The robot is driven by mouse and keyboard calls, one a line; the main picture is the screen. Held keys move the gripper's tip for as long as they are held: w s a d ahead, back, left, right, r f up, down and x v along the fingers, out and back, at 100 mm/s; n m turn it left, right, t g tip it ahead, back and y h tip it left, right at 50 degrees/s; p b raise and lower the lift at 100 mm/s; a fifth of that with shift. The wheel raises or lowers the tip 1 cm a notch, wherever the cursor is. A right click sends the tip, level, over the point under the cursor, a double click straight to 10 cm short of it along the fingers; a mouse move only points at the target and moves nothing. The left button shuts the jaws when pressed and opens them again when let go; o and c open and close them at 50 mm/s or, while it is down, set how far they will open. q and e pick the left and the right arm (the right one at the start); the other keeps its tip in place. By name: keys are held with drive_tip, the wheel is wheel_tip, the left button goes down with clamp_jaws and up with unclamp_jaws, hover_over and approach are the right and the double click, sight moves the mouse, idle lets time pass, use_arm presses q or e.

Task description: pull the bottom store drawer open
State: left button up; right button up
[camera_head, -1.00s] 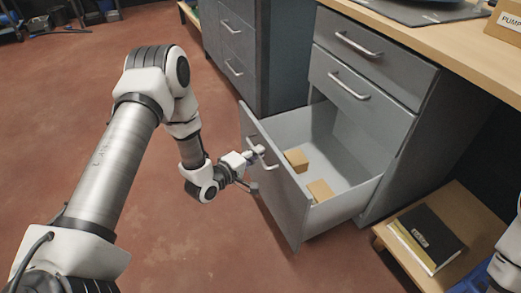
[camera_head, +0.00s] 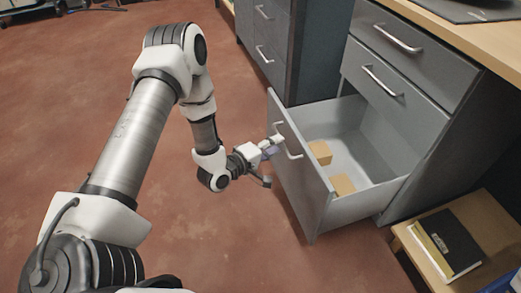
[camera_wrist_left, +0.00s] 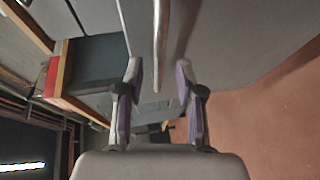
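The bottom store drawer (camera_head: 300,185) is grey and stands well out from the grey cabinet (camera_head: 437,125). Its bar handle (camera_head: 291,142) is on the front face and shows in the left wrist view as a pale bar (camera_wrist_left: 158,45). My left gripper (camera_head: 273,147) is at the handle, in front of the drawer face. In the left wrist view its two fingers (camera_wrist_left: 159,72) are spread apart, with the bar in line with the gap between them and no clear contact. My right gripper is not in view.
Two small tan boxes (camera_head: 320,152) (camera_head: 342,185) lie inside the drawer. Two shut drawers (camera_head: 400,62) are above it. A low wooden shelf (camera_head: 412,250) with a black and yellow book (camera_head: 445,243) stands at the right.

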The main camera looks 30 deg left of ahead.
use_arm(q)
drive_tip(key=v, duration=0.8)
drive_tip(key=shift+s, duration=0.35)
drive_tip(key=shift+r, duration=0.1)
